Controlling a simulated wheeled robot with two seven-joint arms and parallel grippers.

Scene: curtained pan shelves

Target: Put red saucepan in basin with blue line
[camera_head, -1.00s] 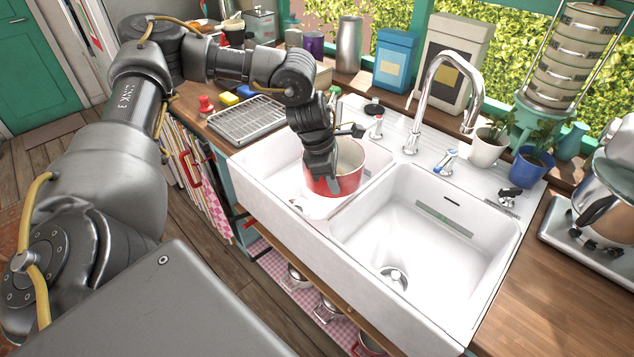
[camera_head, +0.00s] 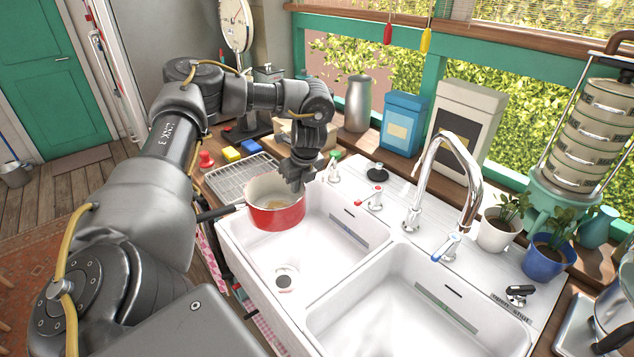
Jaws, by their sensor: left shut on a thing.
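The red saucepan (camera_head: 277,216), cream inside with a dark handle pointing left, is over the back left corner of the left basin (camera_head: 318,262). It hides part of that basin's rim and looks raised. My left gripper (camera_head: 298,184) is shut on the saucepan's far right rim; its fingertips are partly hidden. The right basin (camera_head: 375,318) is empty where it shows. A tap handle with a blue mark (camera_head: 447,248) stands behind the right basin, and one with a red mark (camera_head: 372,199) behind the left. My right gripper is not in view.
The tall chrome faucet (camera_head: 470,185) rises behind the basins. A wire drying rack (camera_head: 240,178) lies left of the sink. Potted plants (camera_head: 500,230) stand at the back right, and boxes (camera_head: 402,125) line the window sill.

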